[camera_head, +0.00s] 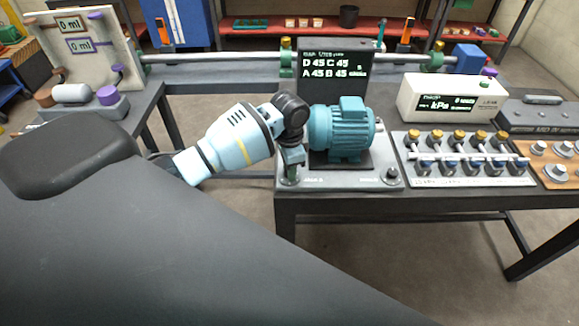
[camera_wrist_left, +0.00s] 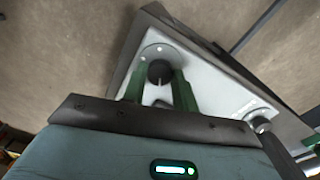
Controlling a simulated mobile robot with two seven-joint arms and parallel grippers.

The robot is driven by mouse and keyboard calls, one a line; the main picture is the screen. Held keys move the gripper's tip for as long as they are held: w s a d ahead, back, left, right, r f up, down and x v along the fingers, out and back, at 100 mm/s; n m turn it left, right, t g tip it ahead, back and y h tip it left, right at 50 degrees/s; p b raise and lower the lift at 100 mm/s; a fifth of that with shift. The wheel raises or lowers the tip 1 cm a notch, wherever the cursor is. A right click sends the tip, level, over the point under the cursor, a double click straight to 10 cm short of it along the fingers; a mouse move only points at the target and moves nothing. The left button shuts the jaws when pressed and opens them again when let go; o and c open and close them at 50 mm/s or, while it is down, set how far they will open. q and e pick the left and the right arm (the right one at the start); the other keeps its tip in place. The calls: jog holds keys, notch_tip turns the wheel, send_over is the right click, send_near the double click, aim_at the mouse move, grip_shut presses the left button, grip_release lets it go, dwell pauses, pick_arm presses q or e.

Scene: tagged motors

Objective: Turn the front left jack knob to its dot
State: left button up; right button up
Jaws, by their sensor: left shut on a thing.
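The front left jack knob (camera_wrist_left: 159,72) is a dark round knob on a pale disc at a corner of the grey base plate (camera_wrist_left: 205,78). My left gripper (camera_wrist_left: 160,88) has its green fingers on either side of the knob and is shut on it. A small pale dot shows on the disc beyond the knob, and a pale line on the knob's near side. In the head view my left gripper (camera_head: 290,176) comes down on the plate's front left corner and mostly hides the knob. My right gripper is not in view.
A teal motor (camera_head: 342,130) stands on the plate, right beside my left wrist. Another dark knob (camera_head: 391,174) is at the front right. A dark display (camera_head: 335,75) behind reads several 45s. A valve manifold (camera_head: 465,160) and a white kPa meter (camera_head: 453,98) stand to the right.

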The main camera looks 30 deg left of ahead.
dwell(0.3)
pick_arm(q)
jog(key=o, duration=1)
jog(key=shift+c, duration=0.2)
jog(key=shift+r, duration=3.85)
